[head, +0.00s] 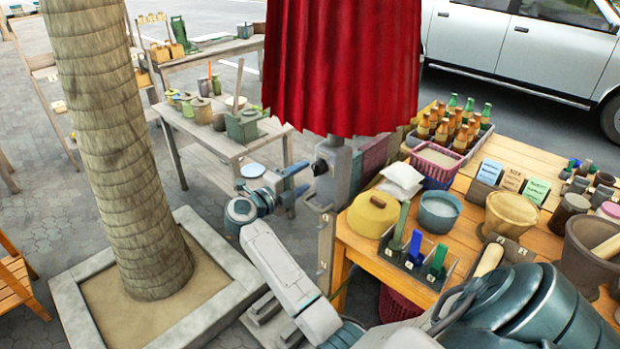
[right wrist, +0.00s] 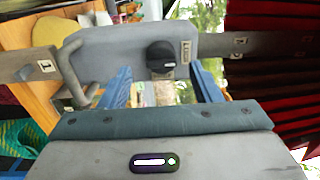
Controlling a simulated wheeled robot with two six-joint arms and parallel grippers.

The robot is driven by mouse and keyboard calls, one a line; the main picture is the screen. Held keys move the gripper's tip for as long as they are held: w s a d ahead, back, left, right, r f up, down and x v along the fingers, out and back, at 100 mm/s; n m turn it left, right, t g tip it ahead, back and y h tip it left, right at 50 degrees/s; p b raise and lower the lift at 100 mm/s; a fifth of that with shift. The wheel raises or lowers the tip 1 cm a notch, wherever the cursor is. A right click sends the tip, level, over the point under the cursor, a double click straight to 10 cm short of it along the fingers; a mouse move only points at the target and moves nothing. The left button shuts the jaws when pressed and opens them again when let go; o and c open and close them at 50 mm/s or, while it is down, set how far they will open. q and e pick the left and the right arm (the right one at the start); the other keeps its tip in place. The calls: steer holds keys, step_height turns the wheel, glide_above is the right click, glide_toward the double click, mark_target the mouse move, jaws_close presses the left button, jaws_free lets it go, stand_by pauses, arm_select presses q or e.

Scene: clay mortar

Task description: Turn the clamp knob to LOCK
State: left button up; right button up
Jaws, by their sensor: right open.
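The clamp knob (head: 321,167) is a small black knob on the front of a grey clamp box (head: 340,172), which is fixed to a post under the red cloth. In the right wrist view the knob (right wrist: 160,56) sits between my finger lines, just beyond the tips, with a small lettered plate (right wrist: 186,51) to its right. The lettering is too small to read surely. My right gripper (head: 305,178) is open and empty, its blue fingers pointing at the box from the left. The fingers (right wrist: 163,78) show on both sides of the knob, apart from it. My left gripper is out of view.
A red cloth canopy (head: 340,65) hangs above the box. A tree trunk (head: 125,150) rises at the left. A grey handle (right wrist: 75,75) sticks out beside the box.

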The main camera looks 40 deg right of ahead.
steer(key=a+b, duration=0.2)
steer(key=a, duration=0.4)
steer(key=shift+s+a, duration=0.25)
